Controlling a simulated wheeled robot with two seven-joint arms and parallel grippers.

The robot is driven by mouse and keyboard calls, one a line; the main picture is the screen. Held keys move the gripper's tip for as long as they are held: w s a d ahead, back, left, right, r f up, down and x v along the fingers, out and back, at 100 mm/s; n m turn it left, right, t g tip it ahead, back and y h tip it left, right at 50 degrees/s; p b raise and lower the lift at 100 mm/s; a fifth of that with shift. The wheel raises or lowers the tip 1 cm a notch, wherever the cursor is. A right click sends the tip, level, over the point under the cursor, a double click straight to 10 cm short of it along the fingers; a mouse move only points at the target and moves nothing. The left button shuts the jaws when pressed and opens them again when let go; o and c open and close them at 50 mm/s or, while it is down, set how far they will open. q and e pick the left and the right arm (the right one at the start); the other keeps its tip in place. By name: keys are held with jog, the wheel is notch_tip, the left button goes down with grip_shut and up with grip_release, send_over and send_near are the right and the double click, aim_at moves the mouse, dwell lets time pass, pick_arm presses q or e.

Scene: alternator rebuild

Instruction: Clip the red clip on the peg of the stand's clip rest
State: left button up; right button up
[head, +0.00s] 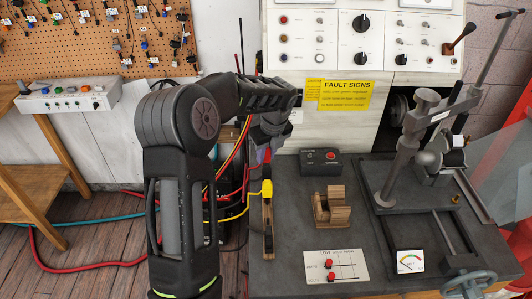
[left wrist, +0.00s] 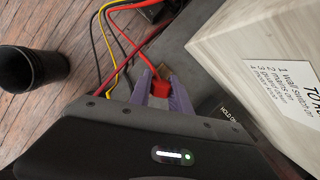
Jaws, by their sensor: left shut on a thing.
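My left gripper (head: 263,154) points down above the far end of a narrow wooden rest (head: 268,233) on the dark bench's left edge. In the left wrist view its purple fingers (left wrist: 160,88) are shut on the red clip (left wrist: 161,84), with a red cable trailing from it. In the head view the red clip is mostly hidden by the gripper. A yellow clip (head: 267,188) with a yellow cable sits on the wooden rest, just below the gripper in the picture. The peg for the red clip cannot be made out. My right gripper is not in view.
A black switch box (head: 321,162), a wooden block holder (head: 331,208) and a white panel with red knobs (head: 337,267) stand on the bench (head: 300,230). A metal press stand (head: 384,165) is at right. Red and yellow cables hang left of the bench.

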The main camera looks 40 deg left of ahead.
pick_arm(q)
jog(key=o, duration=1)
jog(key=shift+r, duration=0.25)
jog(key=p+v, duration=0.2)
jog(key=a+p+v, duration=0.1)
jog(key=p+v, duration=0.4)
jog(key=v, duration=0.1)
jog(key=shift+w+a+r, duration=0.2)
jog(key=shift+w+a, duration=0.15)
jog(key=shift+a, duration=0.05)
jog(key=shift+f, duration=0.1)
